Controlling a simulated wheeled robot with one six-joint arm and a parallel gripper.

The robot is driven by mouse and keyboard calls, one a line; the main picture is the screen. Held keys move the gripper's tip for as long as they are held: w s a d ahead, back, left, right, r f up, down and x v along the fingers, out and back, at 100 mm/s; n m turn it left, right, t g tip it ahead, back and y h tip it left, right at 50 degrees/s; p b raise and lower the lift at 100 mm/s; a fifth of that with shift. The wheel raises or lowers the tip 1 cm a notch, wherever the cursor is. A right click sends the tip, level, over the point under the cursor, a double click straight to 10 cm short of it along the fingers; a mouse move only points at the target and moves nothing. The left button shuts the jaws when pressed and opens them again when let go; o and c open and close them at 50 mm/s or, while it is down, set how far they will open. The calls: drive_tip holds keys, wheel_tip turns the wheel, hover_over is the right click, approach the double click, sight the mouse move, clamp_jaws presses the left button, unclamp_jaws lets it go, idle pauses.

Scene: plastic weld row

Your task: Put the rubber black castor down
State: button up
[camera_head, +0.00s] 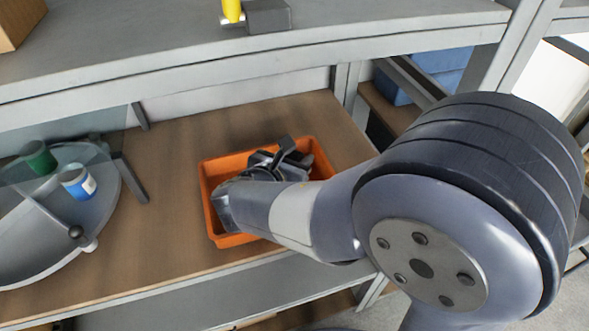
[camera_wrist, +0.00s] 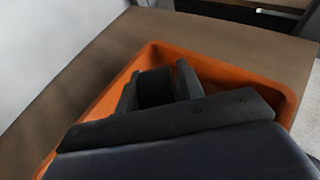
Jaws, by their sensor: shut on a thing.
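My gripper (camera_wrist: 157,84) is shut on the black castor (camera_wrist: 155,88), which shows as a dark block between the two fingers in the wrist view. Both are over the orange bin (camera_wrist: 281,98), inside its rim as seen from the wrist. In the head view my gripper (camera_head: 284,158) is over the orange bin (camera_head: 234,240), and my arm covers part of the bin. I cannot pick out the castor there. I cannot tell whether the castor touches the bin floor.
The bin stands on a brown shelf board (camera_head: 165,190). To its left is a grey tray (camera_head: 40,240) with a green can (camera_head: 38,158) and a blue can (camera_head: 77,183). An upper grey shelf (camera_head: 150,55) runs above. The board between tray and bin is clear.

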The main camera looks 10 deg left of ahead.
drive_tip(key=shift+f, duration=1.6)
drive_tip(key=shift+f+b, duration=0.15)
drive_tip(key=shift+b, duration=0.15)
drive_tip(key=o, duration=1.3)
drive_tip(key=shift+c, duration=0.2)
drive_tip(key=shift+r, duration=0.2)
drive_tip(key=p+v, duration=0.1)
drive_tip(key=v, duration=1)
drive_tip(key=shift+s+a, duration=0.1)
drive_tip(key=shift+s, duration=0.2)
drive_tip(key=shift+s+r, duration=0.1)
drive_tip(key=shift+s, duration=0.1)
drive_tip(key=shift+o, duration=0.4)
